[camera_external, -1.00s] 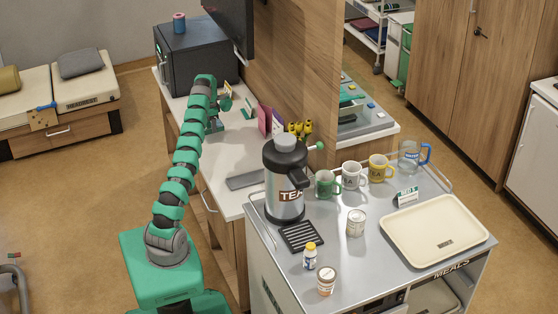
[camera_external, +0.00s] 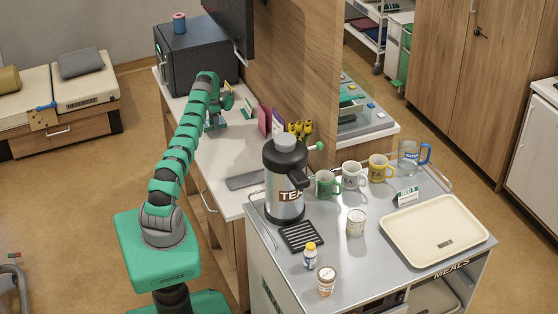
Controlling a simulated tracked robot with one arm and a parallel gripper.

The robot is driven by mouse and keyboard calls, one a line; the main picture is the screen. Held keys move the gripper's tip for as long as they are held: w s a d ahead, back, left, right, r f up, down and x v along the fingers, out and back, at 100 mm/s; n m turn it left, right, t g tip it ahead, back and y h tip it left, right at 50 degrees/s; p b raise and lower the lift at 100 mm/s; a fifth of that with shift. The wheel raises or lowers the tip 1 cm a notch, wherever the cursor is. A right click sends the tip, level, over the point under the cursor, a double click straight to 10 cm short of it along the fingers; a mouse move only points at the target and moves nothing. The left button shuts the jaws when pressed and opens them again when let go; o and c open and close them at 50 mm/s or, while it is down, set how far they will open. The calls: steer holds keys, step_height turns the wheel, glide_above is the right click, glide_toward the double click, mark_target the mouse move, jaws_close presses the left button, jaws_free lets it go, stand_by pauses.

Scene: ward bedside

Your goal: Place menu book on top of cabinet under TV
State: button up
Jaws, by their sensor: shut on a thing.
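The menu book appears to be the upright pink-magenta one (camera_external: 264,119) on the white counter, against the wood panel. The fingers are small and partly hidden, so the exact grip is hard to see. The cabinet under the TV (camera_external: 230,155) has a long white top and wood sides. The dark TV (camera_external: 232,25) is mounted above its far part, at the top edge of the view.
A dark box-like appliance (camera_external: 193,58) with a blue-pink roll (camera_external: 179,23) stands at the counter's far end. Yellow-topped items (camera_external: 300,129) are right of the book. A grey tray (camera_external: 245,180) lies nearer. The meal trolley (camera_external: 340,255) with the tea urn (camera_external: 285,185) adjoins the near end.

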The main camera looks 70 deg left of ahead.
steer(key=shift+w+a+p, duration=0.1)
steer(key=shift+a+p, duration=0.05)
steer(key=shift+p, duration=0.95)
steer(key=shift+p, duration=0.6)
steer(key=shift+w+f+b, duration=0.1)
steer(key=shift+f+b, duration=0.3)
steer(key=shift+f, duration=1.45)
steer(key=o, duration=1.1)
steer(key=shift+f, duration=0.1)
